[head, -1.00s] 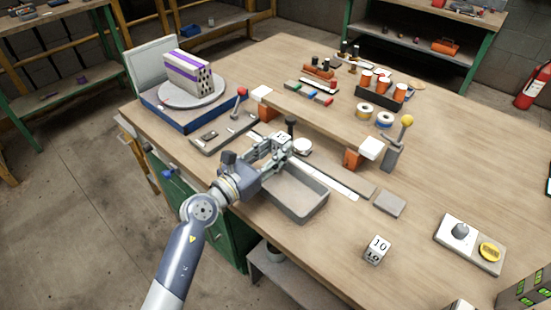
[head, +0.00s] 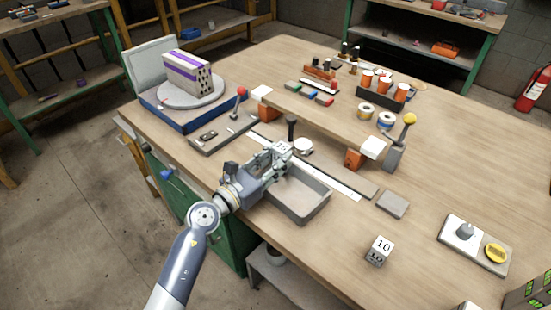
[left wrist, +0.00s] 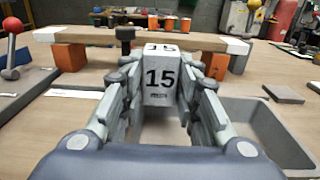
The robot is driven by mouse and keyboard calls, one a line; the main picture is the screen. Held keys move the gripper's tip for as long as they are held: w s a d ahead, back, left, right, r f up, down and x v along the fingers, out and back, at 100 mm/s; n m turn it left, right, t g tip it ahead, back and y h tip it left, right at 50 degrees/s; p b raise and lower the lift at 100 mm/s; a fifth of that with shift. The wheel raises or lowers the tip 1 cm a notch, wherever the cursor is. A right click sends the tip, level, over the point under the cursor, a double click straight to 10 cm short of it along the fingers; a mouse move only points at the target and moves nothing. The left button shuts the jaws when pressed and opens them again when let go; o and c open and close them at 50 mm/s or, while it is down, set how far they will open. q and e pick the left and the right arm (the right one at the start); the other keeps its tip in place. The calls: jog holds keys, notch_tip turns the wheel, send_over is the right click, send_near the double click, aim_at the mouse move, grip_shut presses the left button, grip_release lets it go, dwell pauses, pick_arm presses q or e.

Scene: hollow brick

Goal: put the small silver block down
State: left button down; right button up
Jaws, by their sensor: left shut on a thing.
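The small silver block marked 15 (left wrist: 160,78) is upright between the two fingers of my left gripper (left wrist: 158,90) in the left wrist view. In the head view my left gripper (head: 278,152) is shut on the block (head: 284,147), just beyond the far left corner of the grey open tray (head: 290,216). In the left wrist view the tray (left wrist: 262,135) lies to the right of the block. I cannot tell whether the block's bottom touches the table. My right gripper is not in view.
A raised wooden beam on orange supports (head: 318,122) stands behind the gripper, with a black knob (head: 291,127) near it. A block marked 10 (head: 380,250) stands at front right. A flat grey plate (head: 392,204) lies right of the tray. Table between them is clear.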

pick_arm(q)
jog(key=shift+f, duration=0.1)
jog(key=c, duration=1.2)
grip_release()
jog(key=shift+r+p, duration=0.45)
jog(key=shift+r, duration=0.15)
jog(key=b+v, duration=0.1)
jog(key=v, duration=1)
jog(key=shift+f, duration=0.15)
jog(key=shift+s+a, duration=0.3)
jog(key=shift+s, duration=0.2)
